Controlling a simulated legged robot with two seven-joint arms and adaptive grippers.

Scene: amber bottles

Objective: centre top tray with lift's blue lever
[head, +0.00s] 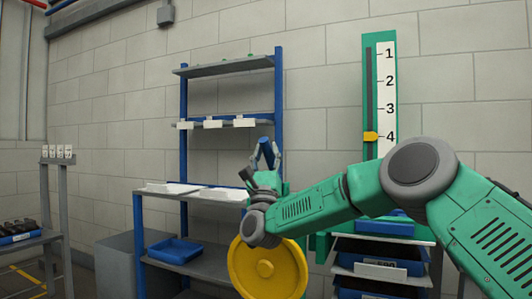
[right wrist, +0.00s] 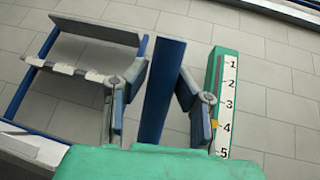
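A blue lever (head: 266,150) stands up in front of the shelf; it is also in the right wrist view (right wrist: 163,95). A green scale board (head: 381,40) on the wall carries a yellow pointer (head: 371,136) at the mark 4. A blue tray (head: 385,228) is topmost on the green stand (head: 318,244) at right, partly hidden by my arm. A yellow wheel (head: 266,272) is below my gripper. My left gripper is out of view.
A blue-posted shelf (head: 278,90) stands behind the lever, with white trays (head: 168,188) on its middle board and a blue bin (head: 174,250) lower down. More blue trays (head: 380,256) sit under the top one. A grey rack (head: 62,190) stands at far left.

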